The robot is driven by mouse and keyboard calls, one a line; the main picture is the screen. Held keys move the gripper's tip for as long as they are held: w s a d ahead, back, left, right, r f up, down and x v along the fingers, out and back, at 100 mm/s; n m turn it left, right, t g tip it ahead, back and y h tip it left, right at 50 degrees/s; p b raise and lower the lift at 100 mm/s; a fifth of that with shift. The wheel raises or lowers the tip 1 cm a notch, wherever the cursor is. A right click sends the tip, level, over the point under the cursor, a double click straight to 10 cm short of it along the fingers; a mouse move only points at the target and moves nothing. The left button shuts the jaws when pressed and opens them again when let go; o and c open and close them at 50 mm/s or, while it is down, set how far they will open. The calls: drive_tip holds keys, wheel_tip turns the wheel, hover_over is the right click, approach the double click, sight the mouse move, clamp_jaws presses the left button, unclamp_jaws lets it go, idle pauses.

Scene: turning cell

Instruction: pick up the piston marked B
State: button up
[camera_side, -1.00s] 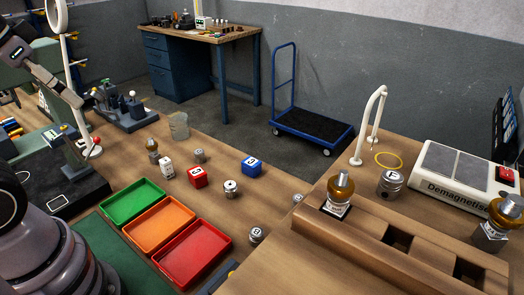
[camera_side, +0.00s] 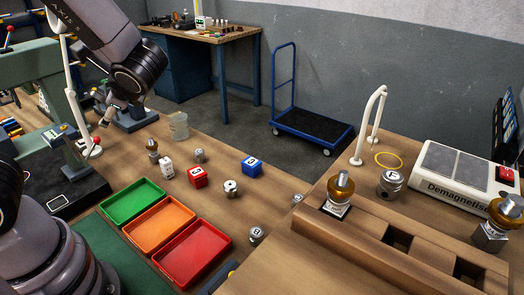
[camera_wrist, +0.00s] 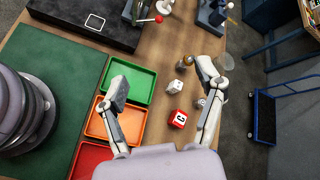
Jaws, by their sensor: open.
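A small metal piston (camera_side: 256,235) with a mark that looks like B stands on the wooden bench in the side view, right of the red tray and close to the wooden rack. I cannot make it out in the wrist view. My gripper (camera_wrist: 162,79) is open and empty, its two fingers spread wide above the bench near the green tray. In the side view only a small part of the gripper shows at the upper left, well away from the marked piston. Another metal piston (camera_side: 391,183) with a different mark stands beside the demagnetiser.
Green (camera_side: 108,215), orange (camera_side: 137,243) and red (camera_side: 163,270) trays lie in a row. A red cube (camera_side: 197,177), a blue cube (camera_side: 251,167), a white block (camera_side: 167,166) and small metal parts stand around the bench middle. A wooden rack (camera_side: 340,262) borders the right.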

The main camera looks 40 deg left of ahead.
drive_tip(key=w+d+f+m+t+y, duration=0.3)
drive_tip(key=w+f+m+t, duration=0.1)
drive_tip(key=w+m, duration=0.25)
drive_tip(key=m+t+h, duration=0.8)
drive_tip(key=m+t, duration=0.2)
drive_tip(key=m, duration=0.4)
hover_over(253, 235)
drive_tip(key=a, duration=0.7)
wheel_tip(253, 235, down, 15)
drive_tip(key=s+d+f+m+h, duration=0.1)
drive_tip(key=d+f+m+h, duration=0.1)
drive_tip(key=f, duration=0.1)
drive_tip(key=s+d+f+m+h, duration=0.1)
drive_tip(key=s+d+f+h, duration=0.1)
drive_tip(key=f, duration=0.2)
drive_tip(key=s+d+f+m+g+h, duration=0.1)
drive_tip(key=s+d+f+m+h, duration=0.1)
drive_tip(key=f, duration=0.1)
drive_tip(key=shift+s+d+f+m+h, duration=0.2)
drive_tip(key=shift+d+f+m+h, duration=0.05)
drive_tip(key=shift+f+m+h, duration=0.1)
drive_tip(key=shift+d+f, duration=0.1)
drive_tip(key=shift+f, duration=0.15)
drive_tip(key=x, duration=0.7)
drive_tip(key=shift+w+r, duration=0.15)
drive_tip(key=shift+r, duration=0.05)
clamp_jaws()
